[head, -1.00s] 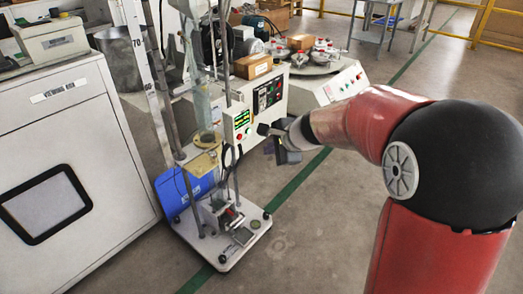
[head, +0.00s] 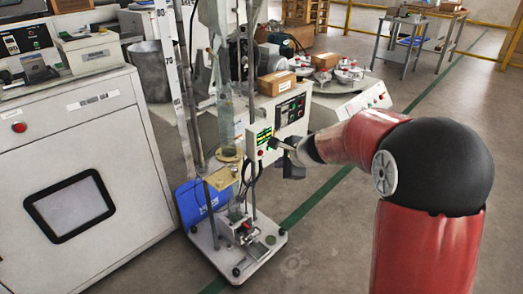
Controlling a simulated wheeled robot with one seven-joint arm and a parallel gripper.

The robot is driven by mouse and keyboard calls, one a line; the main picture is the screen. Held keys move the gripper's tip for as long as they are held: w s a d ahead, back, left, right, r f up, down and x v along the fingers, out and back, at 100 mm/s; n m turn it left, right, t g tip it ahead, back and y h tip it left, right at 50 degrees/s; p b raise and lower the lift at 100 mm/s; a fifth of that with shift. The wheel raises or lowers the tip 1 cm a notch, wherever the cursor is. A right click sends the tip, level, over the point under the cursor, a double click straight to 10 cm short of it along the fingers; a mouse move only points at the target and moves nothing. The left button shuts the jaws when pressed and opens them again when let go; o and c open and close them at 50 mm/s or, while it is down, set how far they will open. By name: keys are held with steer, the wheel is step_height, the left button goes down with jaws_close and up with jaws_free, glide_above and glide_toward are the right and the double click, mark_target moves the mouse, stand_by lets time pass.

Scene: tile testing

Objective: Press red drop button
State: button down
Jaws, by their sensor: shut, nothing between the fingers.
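A drop-test stand (head: 228,110) stands left of centre, with a small white control box (head: 258,134) on its right side. The box front carries a green-lit display and small buttons. A red button (head: 261,153) seems to show low on this front, but it is too small to make out clearly. My gripper (head: 273,143) comes in from the right, shut and empty. Its tip is right at the box's front, beside the small buttons. I cannot tell whether it touches the box or a button.
A white cabinet (head: 60,150) with a dark window fills the left. The stand's base plate (head: 240,262) is on the floor, with a blue cylinder (head: 190,205) behind it. Another control panel (head: 291,108) and boxes are behind my gripper. Floor at lower centre is clear.

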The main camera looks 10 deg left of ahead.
steer(key=shift+w+a+p, duration=0.4)
steer(key=shift+w+a, duration=0.25)
steer(key=shift+a, duration=0.2)
steer(key=shift+w+a+p, duration=0.35)
steer(key=shift+w+a, duration=0.3)
steer(key=shift+a, duration=0.15)
stand_by(0.8)
steer(key=shift+w+a, duration=0.25)
steer(key=shift+a, duration=0.1)
steer(key=shift+w+a+p, duration=0.25)
steer(key=shift+a+p, duration=0.1)
steer(key=shift+p, duration=0.1)
stand_by(0.7)
steer(key=shift+d, duration=0.1)
steer(key=shift+s+d+b, duration=0.55)
steer(key=shift+d, duration=0.05)
steer(key=s+d+b, duration=0.1)
steer(key=d, duration=0.1)
steer(key=s+d+b, duration=0.1)
steer(key=s+d, duration=0.1)
steer(key=shift+b, duration=0.35)
